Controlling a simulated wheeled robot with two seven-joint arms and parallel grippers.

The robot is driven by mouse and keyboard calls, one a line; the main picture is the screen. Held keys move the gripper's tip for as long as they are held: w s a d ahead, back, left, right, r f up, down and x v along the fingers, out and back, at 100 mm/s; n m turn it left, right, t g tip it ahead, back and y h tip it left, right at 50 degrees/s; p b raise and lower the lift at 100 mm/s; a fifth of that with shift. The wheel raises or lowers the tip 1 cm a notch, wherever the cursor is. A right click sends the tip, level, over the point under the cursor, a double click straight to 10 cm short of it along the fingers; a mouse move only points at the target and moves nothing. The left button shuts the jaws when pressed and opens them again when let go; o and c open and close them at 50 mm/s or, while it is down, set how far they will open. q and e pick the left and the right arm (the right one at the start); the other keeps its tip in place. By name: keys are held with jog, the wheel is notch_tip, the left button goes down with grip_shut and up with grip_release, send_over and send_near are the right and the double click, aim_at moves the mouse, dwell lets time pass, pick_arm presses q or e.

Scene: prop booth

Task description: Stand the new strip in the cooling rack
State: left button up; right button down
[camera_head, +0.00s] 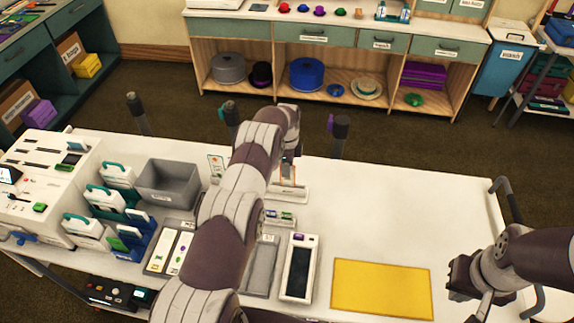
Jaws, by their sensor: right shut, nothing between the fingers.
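My left arm reaches across the middle of the white table, and its gripper (288,160) is at the far side, above a small white stand (292,194) with a thin upright part. The wrist covers most of the fingers, so I cannot tell whether they are open or hold a strip. I cannot tell for sure whether this stand is the cooling rack. Pale strips with coloured marks (181,252) lie in a grey tray left of my arm. My right gripper (484,306) is shut and empty at the table's right front.
A grey bin (168,180), white-and-teal holders (118,174) and a white machine (42,180) fill the left. A dark-screened device (299,268) and yellow mat (382,288) lie in front. The table's right back is clear. Dark posts (339,135) stand along the far edge.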

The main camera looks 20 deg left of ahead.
pick_arm(q)
notch_tip(320, 180, up, 8)
jog(key=p, duration=0.6)
jog(key=shift+p, duration=0.4)
jog(key=shift+s+f, duration=0.1)
jog(key=shift+f, duration=0.15)
